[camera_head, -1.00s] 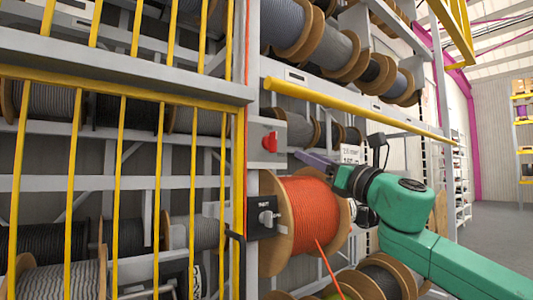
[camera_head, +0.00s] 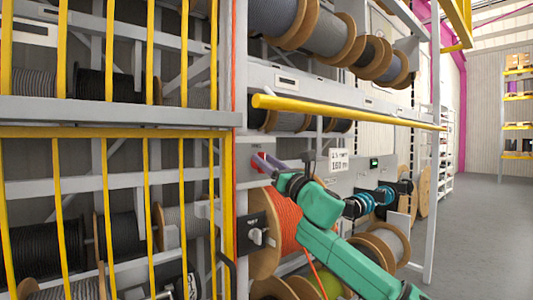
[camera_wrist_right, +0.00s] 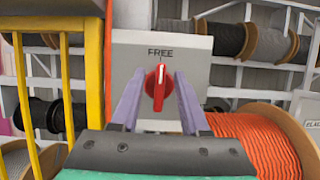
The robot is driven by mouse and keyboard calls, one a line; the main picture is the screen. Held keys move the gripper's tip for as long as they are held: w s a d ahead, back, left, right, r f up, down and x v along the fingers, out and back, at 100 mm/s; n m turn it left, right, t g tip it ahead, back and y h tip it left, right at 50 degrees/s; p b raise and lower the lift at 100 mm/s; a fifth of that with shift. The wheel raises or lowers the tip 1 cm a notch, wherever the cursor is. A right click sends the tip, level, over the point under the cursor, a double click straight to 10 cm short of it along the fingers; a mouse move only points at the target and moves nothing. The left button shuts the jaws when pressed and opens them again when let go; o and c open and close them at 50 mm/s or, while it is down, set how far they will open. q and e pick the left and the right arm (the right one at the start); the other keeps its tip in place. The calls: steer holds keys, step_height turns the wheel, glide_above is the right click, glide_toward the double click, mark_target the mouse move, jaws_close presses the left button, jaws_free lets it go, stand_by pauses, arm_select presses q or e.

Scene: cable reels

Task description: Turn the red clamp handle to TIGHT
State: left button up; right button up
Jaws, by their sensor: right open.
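The red clamp handle (camera_wrist_right: 158,82) sits on a light grey plate (camera_wrist_right: 198,48) marked FREE, in the middle of the right wrist view. Its white line points up at FREE. I see no TIGHT mark; the lower plate is partly hidden by my gripper. My right gripper (camera_head: 264,161) is open, with its purple fingers reaching to the plate in the head view. In the right wrist view its fingers stand on the left and right of the handle, with a gap showing on each side. In the head view the handle is mostly hidden behind the fingers. My left gripper is out of view.
A yellow bar (camera_head: 345,111) runs above the arm. Yellow railings (camera_head: 103,190) stand at left; open floor lies at right.

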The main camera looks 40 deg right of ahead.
steer(key=shift+s, duration=0.1)
jaws_close()
steer(key=shift+m, duration=0.6)
steer(key=shift+d+f+m+g+h+p, duration=0.15)
steer(key=shift+m+g+h+p, duration=0.9)
steer(key=shift+m+p, duration=2.3)
steer(key=shift+f+m+g+h+p, duration=0.1)
steer(key=shift+m+g+h+p, duration=0.9)
steer(key=shift+m, duration=4.3)
steer(key=shift+d+f+m+g+h+p, duration=0.15)
steer(key=shift+m+g+h+p, duration=0.2)
steer(key=shift+m+g+p, duration=2.95)
steer(key=m+t+b, duration=0.1)
steer(key=m+t, duration=0.1)
steer(key=t, duration=0.1)
jaws_free()
steer(key=shift+f, duration=0.1)
